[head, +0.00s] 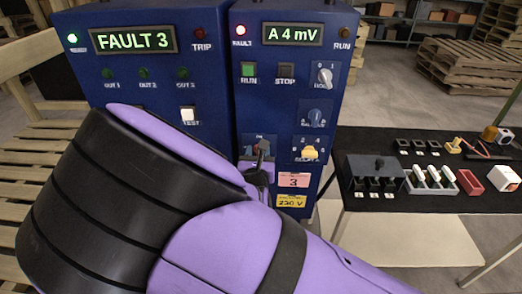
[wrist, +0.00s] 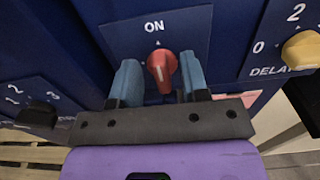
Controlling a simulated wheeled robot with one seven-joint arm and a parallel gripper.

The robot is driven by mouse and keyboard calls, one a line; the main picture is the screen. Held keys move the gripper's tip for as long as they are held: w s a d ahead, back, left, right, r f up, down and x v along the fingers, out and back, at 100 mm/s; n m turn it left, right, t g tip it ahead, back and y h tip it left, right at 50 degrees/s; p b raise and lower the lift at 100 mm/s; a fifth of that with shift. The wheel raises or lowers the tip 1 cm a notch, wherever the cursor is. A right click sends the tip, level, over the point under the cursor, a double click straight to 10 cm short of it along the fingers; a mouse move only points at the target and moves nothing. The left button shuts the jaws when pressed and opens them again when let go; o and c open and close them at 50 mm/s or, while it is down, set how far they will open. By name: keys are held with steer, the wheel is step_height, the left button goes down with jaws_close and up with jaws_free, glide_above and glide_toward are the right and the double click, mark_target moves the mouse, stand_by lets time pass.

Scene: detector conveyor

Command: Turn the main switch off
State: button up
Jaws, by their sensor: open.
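The main switch is a red rotary knob (wrist: 161,68) on a blue panel, under the printed word ON. My gripper (wrist: 159,72) is open, with one blue-grey finger on the left of the knob and one on the right. Small gaps seem to show between fingers and knob; contact is hard to judge. In the head view my gripper (head: 259,152) is at the lower panel of the right-hand blue cabinet (head: 291,111), and it and my purple arm largely hide the switch.
A yellow DELAY knob (wrist: 301,50) is close on the right, and a black knob (wrist: 38,115) is at lower left. The cabinet displays (head: 293,34) read A 4 mV and FAULT 3. A black-topped table (head: 400,147) with small parts stands at right.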

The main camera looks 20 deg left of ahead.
jaws_close()
steer(key=shift+n, duration=0.3)
steer(key=n, duration=0.4)
steer(key=shift+a, duration=0.2)
steer(key=n, duration=0.9)
steer(key=shift+s+a+f, duration=0.2)
steer(key=shift+a+f, duration=0.15)
steer(key=shift+f, duration=0.05)
steer(key=shift+f+n, duration=0.15)
steer(key=shift+n, duration=0.9)
steer(key=shift+f+n, duration=0.1)
steer(key=shift+n, duration=0.95)
